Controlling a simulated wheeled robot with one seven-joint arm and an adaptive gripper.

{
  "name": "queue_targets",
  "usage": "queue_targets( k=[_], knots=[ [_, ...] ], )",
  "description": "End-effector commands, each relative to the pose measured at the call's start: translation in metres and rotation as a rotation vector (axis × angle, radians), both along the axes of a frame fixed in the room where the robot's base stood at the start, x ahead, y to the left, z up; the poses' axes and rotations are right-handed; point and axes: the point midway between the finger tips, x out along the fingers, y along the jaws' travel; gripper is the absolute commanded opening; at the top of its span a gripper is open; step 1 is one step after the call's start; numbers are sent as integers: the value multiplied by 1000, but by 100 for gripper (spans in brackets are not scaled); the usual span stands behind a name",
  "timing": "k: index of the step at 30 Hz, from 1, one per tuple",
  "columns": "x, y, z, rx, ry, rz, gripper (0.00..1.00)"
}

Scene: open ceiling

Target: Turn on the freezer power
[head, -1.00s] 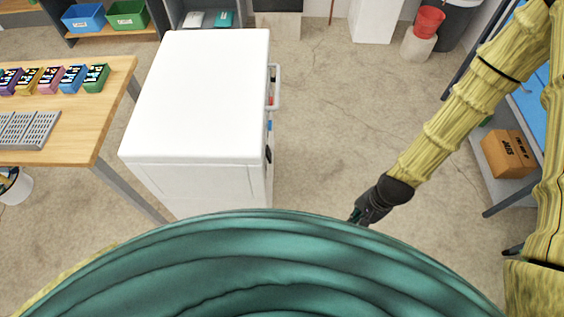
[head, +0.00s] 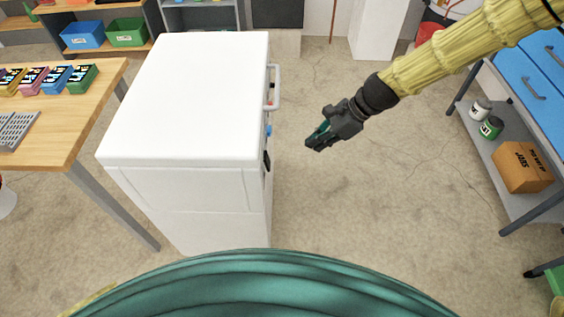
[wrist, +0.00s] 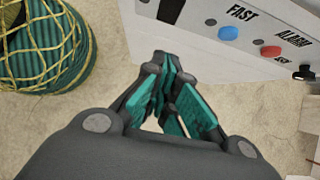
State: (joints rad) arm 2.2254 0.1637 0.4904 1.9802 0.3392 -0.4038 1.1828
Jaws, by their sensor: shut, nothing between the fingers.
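The freezer (head: 205,90) is a white box with a white lid in the head view, standing left of my gripper. Its control panel (wrist: 210,52) is on its right side, seen edge-on in the head view. In the wrist view it bears a dark element (wrist: 171,10) cut off at the top, a blue button (wrist: 228,33) by the word FAST, a red button (wrist: 270,51) by ALARM, and a black knob (wrist: 304,72). My gripper (head: 313,143) is shut and empty, apart from the panel.
A wooden table (head: 75,125) with several small colored boxes stands left of the freezer. A handle (head: 274,88) sticks out from the freezer's right side. A shelf unit with a cardboard box (head: 522,167) is at the right. The floor (head: 350,210) between is clear.

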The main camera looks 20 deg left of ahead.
Motion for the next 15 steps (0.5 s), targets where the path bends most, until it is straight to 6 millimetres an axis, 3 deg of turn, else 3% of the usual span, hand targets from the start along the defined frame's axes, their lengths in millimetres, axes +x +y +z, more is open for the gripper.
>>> queue_targets(
  k=[8,15],
  knots=[
    [-2,4,-8,0,2,1,0],
    [-8,23,-37,-2,3,2,0]
  ],
)
